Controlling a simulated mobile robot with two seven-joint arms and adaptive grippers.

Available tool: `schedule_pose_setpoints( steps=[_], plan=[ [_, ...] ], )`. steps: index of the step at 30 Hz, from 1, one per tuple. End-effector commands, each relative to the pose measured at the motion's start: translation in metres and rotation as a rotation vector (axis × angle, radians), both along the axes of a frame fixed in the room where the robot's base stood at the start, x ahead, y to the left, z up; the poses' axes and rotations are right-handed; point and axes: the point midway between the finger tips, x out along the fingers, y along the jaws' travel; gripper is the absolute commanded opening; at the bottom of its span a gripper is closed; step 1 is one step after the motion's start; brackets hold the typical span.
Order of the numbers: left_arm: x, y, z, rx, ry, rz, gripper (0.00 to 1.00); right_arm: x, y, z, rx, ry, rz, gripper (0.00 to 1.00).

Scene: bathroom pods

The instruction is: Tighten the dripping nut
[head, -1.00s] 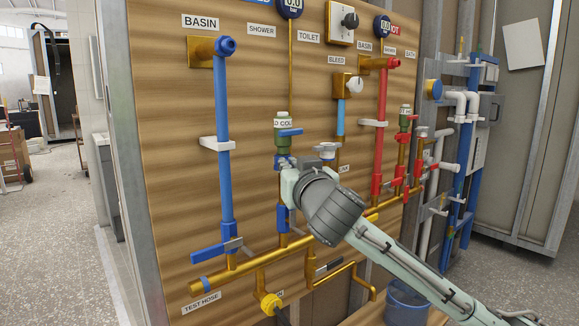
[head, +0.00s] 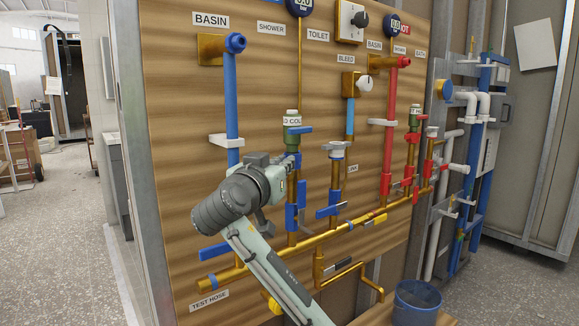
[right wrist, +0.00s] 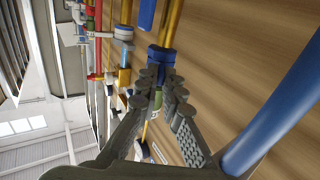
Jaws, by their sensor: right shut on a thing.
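A blue nut (right wrist: 160,52) sits on a brass pipe, between my right fingertips in the right wrist view. I cannot make out any drip. My left gripper is not in view.
A blue vertical pipe (head: 231,105) stands left of my gripper and shows close by in the right wrist view. A valve with a blue lever (head: 330,211) is to the right. Red pipework (head: 389,130) stands further right. A blue bucket (head: 416,300) is below right.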

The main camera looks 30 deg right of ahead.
Motion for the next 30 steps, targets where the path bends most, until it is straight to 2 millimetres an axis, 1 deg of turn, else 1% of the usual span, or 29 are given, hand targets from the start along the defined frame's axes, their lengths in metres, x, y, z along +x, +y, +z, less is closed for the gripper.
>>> schedule_pose_setpoints(
  steps=[1,6,10,17,29,30],
  plan=[
    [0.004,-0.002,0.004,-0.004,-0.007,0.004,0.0,0.003,0.003,-0.002,0.004,0.002,-0.029,0.0],
    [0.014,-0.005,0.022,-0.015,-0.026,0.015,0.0,0.007,0.005,-0.002,0.001,0.002,-0.128,0.0],
    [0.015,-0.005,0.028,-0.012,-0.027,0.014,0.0,0.009,0.006,-0.002,0.001,0.001,-0.179,0.0],
    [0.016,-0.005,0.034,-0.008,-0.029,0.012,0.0,0.011,0.006,0.0,0.0,0.0,-0.224,0.0],
    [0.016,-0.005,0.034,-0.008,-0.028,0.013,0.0,0.011,0.005,0.0,-0.001,0.0,-0.229,0.0],
    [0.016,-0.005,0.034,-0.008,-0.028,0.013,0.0,0.011,0.005,0.0,-0.001,0.0,-0.229,0.12]
  ],
)
